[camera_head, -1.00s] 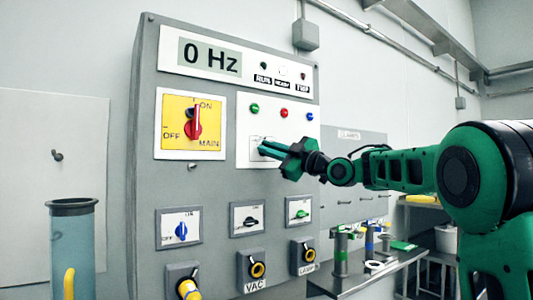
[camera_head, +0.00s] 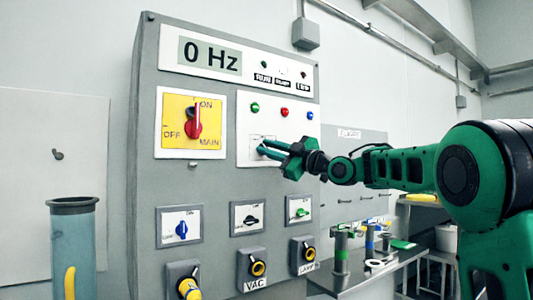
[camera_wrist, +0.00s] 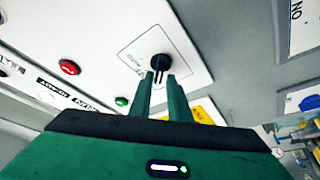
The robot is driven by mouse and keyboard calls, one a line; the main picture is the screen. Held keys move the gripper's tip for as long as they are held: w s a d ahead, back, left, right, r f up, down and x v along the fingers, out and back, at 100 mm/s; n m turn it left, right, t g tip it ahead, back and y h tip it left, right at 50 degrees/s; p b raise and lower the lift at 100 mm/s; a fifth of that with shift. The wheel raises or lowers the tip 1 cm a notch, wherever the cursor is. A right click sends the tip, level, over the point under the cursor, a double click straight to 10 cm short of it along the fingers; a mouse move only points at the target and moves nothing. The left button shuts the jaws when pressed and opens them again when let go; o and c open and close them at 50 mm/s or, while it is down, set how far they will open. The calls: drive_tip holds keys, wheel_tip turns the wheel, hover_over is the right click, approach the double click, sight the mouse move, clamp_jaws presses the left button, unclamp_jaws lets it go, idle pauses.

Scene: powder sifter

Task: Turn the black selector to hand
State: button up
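The black selector (camera_wrist: 160,63) shows in the wrist view on a white plate, just beyond my fingertips. My gripper (camera_wrist: 160,78) is open, with a narrow gap between its two green fingers, and the selector is in line with that gap. I cannot tell whether either finger touches it. In the head view my gripper (camera_head: 261,147) is at the white plate (camera_head: 245,125) below the coloured lamps, and its fingers are apart. The selector is hard to make out there, near or behind the fingertips.
The grey panel (camera_head: 148,120) also carries a red main switch (camera_head: 193,126), a blue selector (camera_head: 181,230), another black selector (camera_head: 251,220) and a green selector (camera_head: 301,212). Yellow-ringed sockets (camera_head: 258,268) are below. A bench (camera_head: 350,283) stands at right.

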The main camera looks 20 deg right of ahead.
drive_tip(key=shift+w+d, duration=0.1)
drive_tip(key=shift+d, duration=0.15)
drive_tip(key=v, duration=1)
drive_tip(key=shift+s+f, duration=0.15)
drive_tip(key=shift+s, duration=0.2)
drive_tip(key=s+d+f+m+g+h, duration=0.2)
drive_tip(key=s+d+f+m+h, duration=0.15)
drive_tip(key=f, duration=0.65)
drive_tip(key=s+d+f+m+g+h, duration=0.3)
drive_tip(key=f+m, duration=0.2)
drive_tip(key=f, duration=0.4)
drive_tip(key=s+d+f+m+g+h, duration=0.2)
drive_tip(key=s+d+f+m+h, duration=0.15)
drive_tip(key=f, duration=0.65)
drive_tip(key=s+f+m+g, duration=0.3)
drive_tip(key=s+f, duration=0.3)
drive_tip(key=s, duration=0.4)
drive_tip(key=s+d+f+m+g+h, duration=0.1)
drive_tip(key=s+f+m+g, duration=0.3)
drive_tip(key=s, duration=0.6)
drive_tip(key=s+f+m+g, duration=0.3)
drive_tip(key=s+f, duration=0.4)
drive_tip(key=s, duration=0.4)
drive_tip(key=shift+d+f+m+h, duration=0.35)
drive_tip(key=shift+d+m+h, duration=0.05)
drive_tip(key=shift+m, duration=0.1)
